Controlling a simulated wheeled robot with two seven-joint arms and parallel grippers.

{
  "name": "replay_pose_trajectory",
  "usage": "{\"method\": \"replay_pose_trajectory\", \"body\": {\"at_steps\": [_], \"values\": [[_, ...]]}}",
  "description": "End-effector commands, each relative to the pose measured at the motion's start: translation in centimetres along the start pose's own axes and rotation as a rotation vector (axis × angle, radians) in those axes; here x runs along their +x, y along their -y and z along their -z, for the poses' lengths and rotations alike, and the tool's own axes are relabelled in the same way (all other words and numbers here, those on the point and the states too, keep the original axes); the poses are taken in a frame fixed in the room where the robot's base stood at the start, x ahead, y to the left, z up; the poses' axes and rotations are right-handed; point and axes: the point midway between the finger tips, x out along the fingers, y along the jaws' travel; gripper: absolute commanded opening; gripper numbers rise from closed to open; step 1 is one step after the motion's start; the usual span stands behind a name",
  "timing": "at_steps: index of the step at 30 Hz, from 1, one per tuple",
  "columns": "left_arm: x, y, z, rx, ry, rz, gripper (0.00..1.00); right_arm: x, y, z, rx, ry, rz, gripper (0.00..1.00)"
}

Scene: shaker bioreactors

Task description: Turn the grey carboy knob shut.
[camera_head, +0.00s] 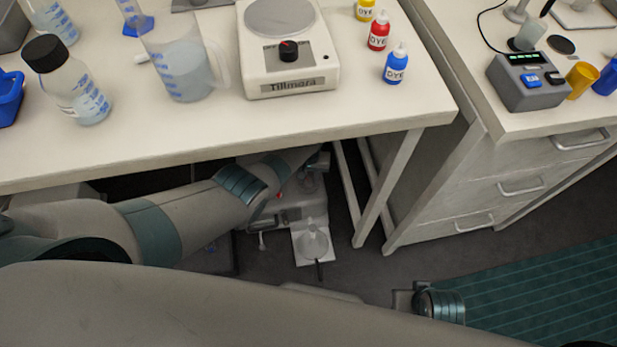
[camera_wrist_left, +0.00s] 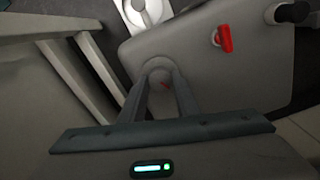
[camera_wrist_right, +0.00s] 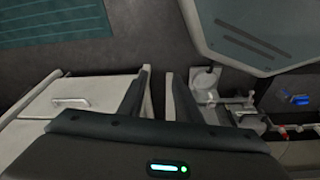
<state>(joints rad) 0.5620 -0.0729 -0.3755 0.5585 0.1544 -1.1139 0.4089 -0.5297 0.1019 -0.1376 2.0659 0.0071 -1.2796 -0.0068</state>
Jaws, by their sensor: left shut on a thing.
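The grey carboy knob (camera_wrist_left: 158,66) shows in the left wrist view as a rounded grey piece at the edge of a grey body, with a small red mark just below it. My left gripper (camera_wrist_left: 161,76) is shut on the knob, one finger on either side, hiding part of it. In the head view my left arm reaches under the bench to the grey carboy unit (camera_head: 300,208); the knob cannot be made out there. My right gripper (camera_wrist_right: 158,73) is open and empty, with a gap between its fingers, away from the unit.
A red tap handle (camera_wrist_left: 225,38) is on the same grey body. A white tray with a clear flask (camera_head: 313,247) lies beside the unit on the floor. Bench legs (camera_head: 388,190) and a drawer cabinet (camera_head: 490,190) stand to the right. Bottles and a scale-like device (camera_head: 290,75) are on the bench above.

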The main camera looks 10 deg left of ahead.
Motion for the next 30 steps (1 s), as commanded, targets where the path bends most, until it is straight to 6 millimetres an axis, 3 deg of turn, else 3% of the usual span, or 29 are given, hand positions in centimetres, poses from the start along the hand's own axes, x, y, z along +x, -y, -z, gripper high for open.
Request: {"method": "replay_pose_trajectory", "body": {"at_steps": [15, 30], "values": [[0.0, -0.1, 0.0, 0.423, 0.001, -0.001, 0.07, 1.0, 0.1, -0.2, -0.001, 0.0, 0.002, 0.31], [0.0, -0.1, 0.0, 0.526, 0.0, -0.001, 0.07, 1.2, 0.1, -0.4, -0.001, 0.005, 0.002, 0.31]]}}
